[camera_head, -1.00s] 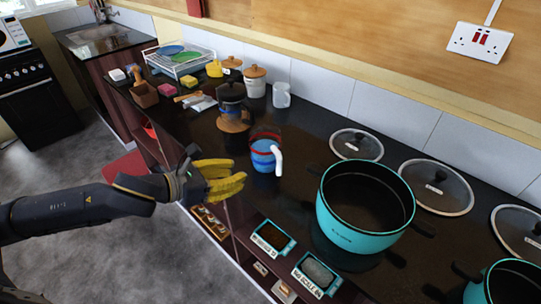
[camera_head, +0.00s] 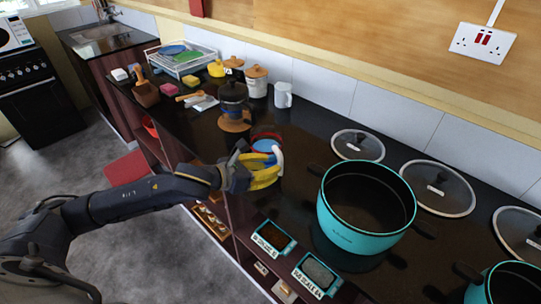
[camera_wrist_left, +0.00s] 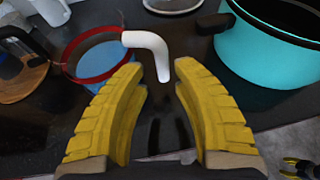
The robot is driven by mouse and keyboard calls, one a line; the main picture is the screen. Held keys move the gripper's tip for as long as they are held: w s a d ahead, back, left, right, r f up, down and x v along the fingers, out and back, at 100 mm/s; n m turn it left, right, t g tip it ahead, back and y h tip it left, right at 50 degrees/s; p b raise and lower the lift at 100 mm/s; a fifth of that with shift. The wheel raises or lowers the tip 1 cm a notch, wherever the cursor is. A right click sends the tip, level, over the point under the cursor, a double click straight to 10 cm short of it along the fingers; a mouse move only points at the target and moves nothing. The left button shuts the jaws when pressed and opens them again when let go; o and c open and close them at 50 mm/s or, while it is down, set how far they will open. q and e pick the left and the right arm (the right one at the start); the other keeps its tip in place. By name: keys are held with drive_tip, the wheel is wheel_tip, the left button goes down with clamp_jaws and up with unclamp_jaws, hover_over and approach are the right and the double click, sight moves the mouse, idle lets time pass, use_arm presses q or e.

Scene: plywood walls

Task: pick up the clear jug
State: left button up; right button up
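The jug (camera_head: 266,146) stands on the dark counter, with a blue body, a red rim and a white handle. In the left wrist view the jug (camera_wrist_left: 96,60) is at upper left and its white handle (camera_wrist_left: 150,45) reaches toward the gap between my fingertips. My left gripper (camera_head: 272,170), with yellow fingers, is open at the jug's near side and partly hides it in the head view. In the wrist view its open fingers (camera_wrist_left: 157,82) have nothing clasped between them. A small yellow-and-black part at the wrist view's lower right looks like my right gripper (camera_wrist_left: 300,168).
A large turquoise pot (camera_head: 345,235) stands right of the jug, with glass lids (camera_head: 437,187) behind it. A coffee press (camera_head: 234,108) with a wooden base stands behind the jug. Two small turquoise-framed devices (camera_head: 273,238) lie near the counter's front edge.

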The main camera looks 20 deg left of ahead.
sight(281, 166)
use_arm(q)
drive_tip(key=shift+x, duration=2.6)
drive_tip(key=shift+s+d, duration=0.15)
clamp_jaws()
